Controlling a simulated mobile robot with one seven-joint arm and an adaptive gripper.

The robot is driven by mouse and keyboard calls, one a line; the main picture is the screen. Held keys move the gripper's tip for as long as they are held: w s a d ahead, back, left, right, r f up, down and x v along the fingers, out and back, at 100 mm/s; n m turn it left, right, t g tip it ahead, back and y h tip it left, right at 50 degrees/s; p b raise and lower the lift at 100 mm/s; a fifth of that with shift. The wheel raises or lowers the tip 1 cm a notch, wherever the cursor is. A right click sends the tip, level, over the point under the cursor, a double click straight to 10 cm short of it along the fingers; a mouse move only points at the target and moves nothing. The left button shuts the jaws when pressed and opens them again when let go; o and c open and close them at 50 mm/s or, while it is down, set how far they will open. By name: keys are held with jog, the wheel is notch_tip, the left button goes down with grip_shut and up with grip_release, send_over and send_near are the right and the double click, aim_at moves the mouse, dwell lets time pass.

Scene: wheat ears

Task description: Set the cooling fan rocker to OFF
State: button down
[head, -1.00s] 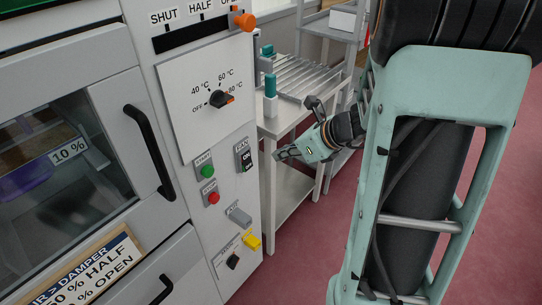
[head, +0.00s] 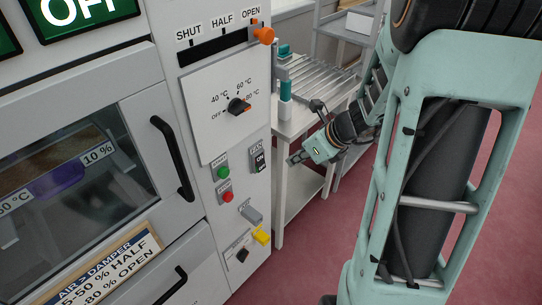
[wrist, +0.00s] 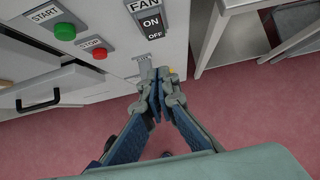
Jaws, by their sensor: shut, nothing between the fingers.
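The cooling fan rocker (head: 260,162) is a small black switch under a FAN label, at the right edge of the grey machine's front panel. It also shows in the wrist view (wrist: 151,25), with ON on its upper half and OFF on its lower half. I cannot tell for sure which half is pressed in. My gripper (head: 292,160) is to the right of the rocker in the head view, pointing toward the panel. In the wrist view, my gripper (wrist: 159,74) is shut and empty, its tips below the rocker and apart from it in the picture.
A green START button (head: 223,172) and a red STOP button (head: 227,196) are left of the rocker. A grey lever (head: 251,214) and yellow part (head: 261,234) are below. A temperature knob (head: 238,105) is above. A white table (head: 300,122) stands at the right.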

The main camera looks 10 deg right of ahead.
jog(key=shift+a+r+g+p, duration=0.1)
jog(key=shift+r+g+p, duration=0.15)
jog(key=shift+p, duration=0.2)
jog(key=shift+w+f+h, duration=0.1)
jog(key=shift+f+h, duration=0.1)
jog(key=shift+h, duration=0.1)
jog(key=b, duration=0.3)
send_near(263, 169)
notch_tip(263, 169, down, 4)
jog(key=s, duration=0.1)
jog(key=shift+w+a+f+p, duration=0.25)
jog(key=shift+w+a+p, duration=0.15)
jog(key=shift+w, duration=0.45)
jog(key=shift+w+a+f+p, duration=0.3)
jog(key=shift+w+a, duration=0.2)
jog(key=shift+w, duration=0.4)
